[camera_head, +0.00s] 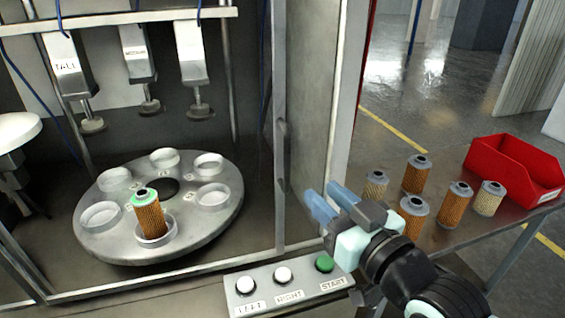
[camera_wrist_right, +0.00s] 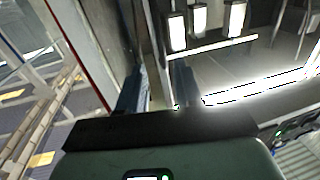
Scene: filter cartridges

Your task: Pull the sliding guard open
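The sliding guard (camera_head: 309,110) appears as a tall, greyish panel in a metal frame at the right of the machine opening. A vertical bar handle (camera_head: 283,155) is on its left upright. My right gripper (camera_head: 322,192) is in front of the guard's lower right part, to the right of and below the handle, apart from it. Its two blue fingers are spread with nothing between them. The right wrist view also shows the gripper (camera_wrist_right: 158,88) open and empty, with the metal frame beyond. My left gripper is not in view.
A round turntable (camera_head: 190,238) with several cups holds one orange cartridge (camera_head: 149,217). A button box (camera_head: 290,286) stands in front of the opening. On the right, several cartridges (camera_head: 416,175) and a red bin (camera_head: 515,168) rest on a side table.

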